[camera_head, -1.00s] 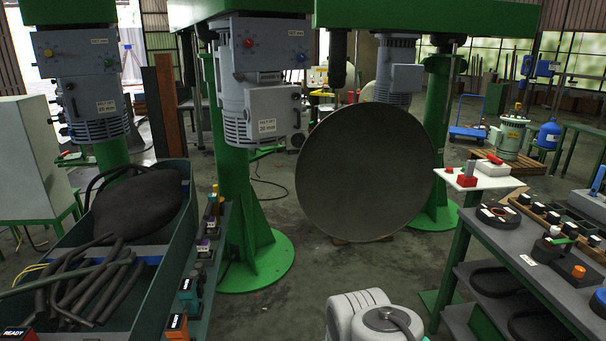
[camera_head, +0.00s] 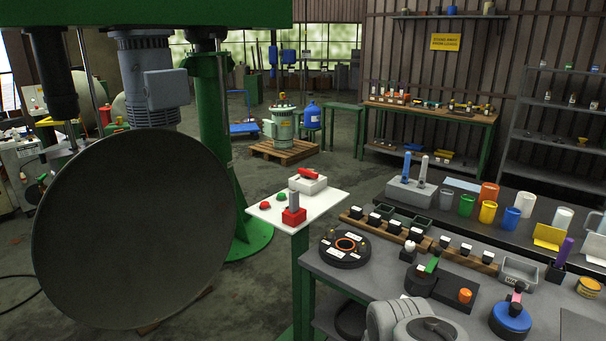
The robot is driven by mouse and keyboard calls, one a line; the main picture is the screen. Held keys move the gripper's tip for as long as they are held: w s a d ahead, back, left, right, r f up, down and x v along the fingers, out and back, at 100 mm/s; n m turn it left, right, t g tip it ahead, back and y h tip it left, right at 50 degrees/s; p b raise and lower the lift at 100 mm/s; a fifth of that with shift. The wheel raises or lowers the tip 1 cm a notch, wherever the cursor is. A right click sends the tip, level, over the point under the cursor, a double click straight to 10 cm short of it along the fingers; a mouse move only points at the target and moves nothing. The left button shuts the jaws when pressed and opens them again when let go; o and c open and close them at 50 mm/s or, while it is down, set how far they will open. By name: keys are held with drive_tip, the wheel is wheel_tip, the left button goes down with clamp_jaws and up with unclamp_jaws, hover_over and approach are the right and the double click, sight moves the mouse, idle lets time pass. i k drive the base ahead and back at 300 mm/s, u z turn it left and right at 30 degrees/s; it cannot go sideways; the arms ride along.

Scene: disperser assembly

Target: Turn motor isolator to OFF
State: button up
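No label is readable, so I cannot tell for sure which one is the motor isolator. My gripper is not in view; only a pale rounded part of my arm shows at the bottom edge, in front of the workbench.
A large grey disc (camera_head: 134,228) hangs under the green machine at the left. A grey workbench (camera_head: 372,278) with several small items stands right of the stand. A dark table (camera_head: 560,210) with cups is behind it. Floor is open beyond the stand.

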sight(308, 174)
drive_tip(key=u, duration=0.95)
drive_tip(key=i, duration=3.2)
drive_tip(key=z, duration=2.4)
